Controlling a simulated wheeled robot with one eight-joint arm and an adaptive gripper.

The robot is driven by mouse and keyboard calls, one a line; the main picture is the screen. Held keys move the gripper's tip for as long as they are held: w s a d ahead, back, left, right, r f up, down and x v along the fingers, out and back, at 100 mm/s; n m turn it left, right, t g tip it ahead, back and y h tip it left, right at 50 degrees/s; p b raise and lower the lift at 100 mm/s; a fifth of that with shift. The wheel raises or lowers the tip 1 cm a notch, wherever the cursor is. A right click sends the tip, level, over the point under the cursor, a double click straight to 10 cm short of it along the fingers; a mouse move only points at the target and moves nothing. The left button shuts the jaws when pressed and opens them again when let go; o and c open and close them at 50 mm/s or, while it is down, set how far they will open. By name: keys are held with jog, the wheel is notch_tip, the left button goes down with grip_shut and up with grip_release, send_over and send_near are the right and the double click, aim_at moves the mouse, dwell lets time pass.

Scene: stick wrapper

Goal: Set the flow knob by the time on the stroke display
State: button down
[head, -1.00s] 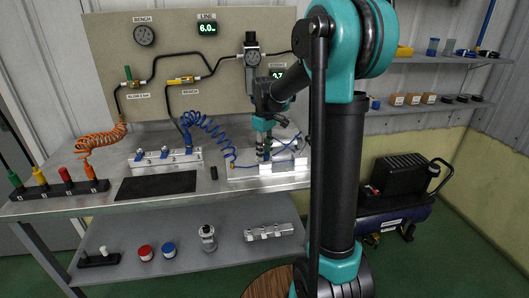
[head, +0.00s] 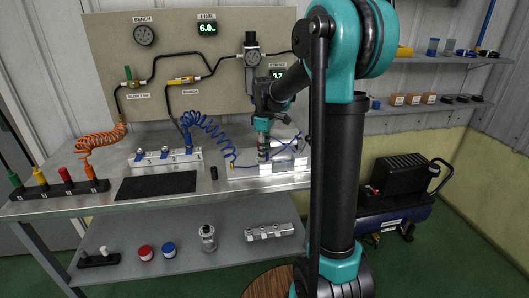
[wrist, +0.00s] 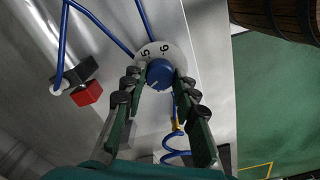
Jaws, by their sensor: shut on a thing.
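The blue flow knob (wrist: 159,74) sits on a pale round dial (wrist: 171,50) with the marks 5 and 6 visible in the wrist view. My gripper (wrist: 160,82) has a finger on each side of the knob and is shut on it. In the head view my gripper (head: 263,150) points down over the white fixture (head: 285,166) at the right of the bench; the knob is hard to make out there. The stroke display (head: 277,73) on the back board is partly covered by my arm; its first digit is not clear, and it seems to end in 7.
A red block (wrist: 86,93) and blue hoses (wrist: 110,30) lie close to my fingers. A coiled blue hose (head: 207,130), a valve manifold (head: 165,157) and a black mat (head: 156,185) are to the left. The line display (head: 207,29) reads 6.0.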

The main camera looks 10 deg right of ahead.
jog(key=c, duration=1.2)
grip_release()
notch_tip(320, 180, up, 12)
jog(key=shift+s+f, duration=0.1)
jog(key=s+d+f+m+t, duration=0.1)
jog(key=s+f+m, duration=0.3)
jog(key=s+f, duration=0.3)
jog(key=s+d+f+m+t, duration=0.1)
jog(key=s+d+f+m, duration=0.1)
jog(key=s+f+m, duration=0.2)
jog(key=s+d+f+m+t, duration=0.2)
jog(key=s+f+m, duration=0.2)
jog(key=s+f, duration=0.7)
jog(key=shift+s+d, duration=0.2)
jog(key=shift+s, duration=1.35)
